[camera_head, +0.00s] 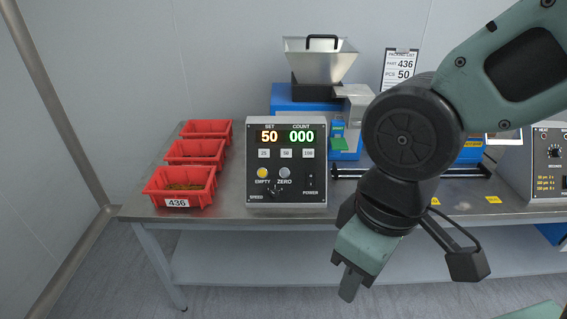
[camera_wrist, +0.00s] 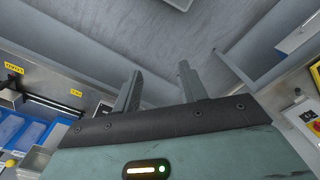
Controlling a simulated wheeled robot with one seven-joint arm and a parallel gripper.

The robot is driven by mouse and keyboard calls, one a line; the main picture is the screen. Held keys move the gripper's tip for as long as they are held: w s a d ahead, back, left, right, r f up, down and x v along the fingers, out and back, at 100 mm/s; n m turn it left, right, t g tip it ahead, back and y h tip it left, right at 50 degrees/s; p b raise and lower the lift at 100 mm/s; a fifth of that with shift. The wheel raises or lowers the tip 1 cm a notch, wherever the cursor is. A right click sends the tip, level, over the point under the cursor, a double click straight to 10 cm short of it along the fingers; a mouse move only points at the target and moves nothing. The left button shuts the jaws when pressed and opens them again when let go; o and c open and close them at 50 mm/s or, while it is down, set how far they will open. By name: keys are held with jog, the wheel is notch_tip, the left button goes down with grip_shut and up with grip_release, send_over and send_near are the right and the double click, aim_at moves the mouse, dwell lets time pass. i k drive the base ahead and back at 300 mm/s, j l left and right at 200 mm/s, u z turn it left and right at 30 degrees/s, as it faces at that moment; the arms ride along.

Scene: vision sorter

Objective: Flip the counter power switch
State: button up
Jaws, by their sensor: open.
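The counter control box (camera_head: 287,165) stands on the steel table, left of my arm in the head view. Its lit displays read SET 50 and COUNT 000. The power switch (camera_head: 311,180) is a small black rocker at the lower right of its face, above the POWER label. My gripper (camera_head: 350,284) hangs in front of the table edge, to the right of and lower than the box, apart from it. In the wrist view my gripper (camera_wrist: 160,88) shows two fingers spread apart with nothing between them. The switch does not show in the wrist view.
Several red bins (camera_head: 184,185) with parts stand left of the box; the front one is labelled 436. A hopper (camera_head: 320,62) on a blue feeder stands behind. A heat sealer box (camera_head: 548,155) is at far right. The steel table (camera_head: 232,208) has a bare front edge.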

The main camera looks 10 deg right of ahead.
aim_at(310, 176)
jog(key=i+l+u, duration=0.6)
jog(key=u, duration=0.2)
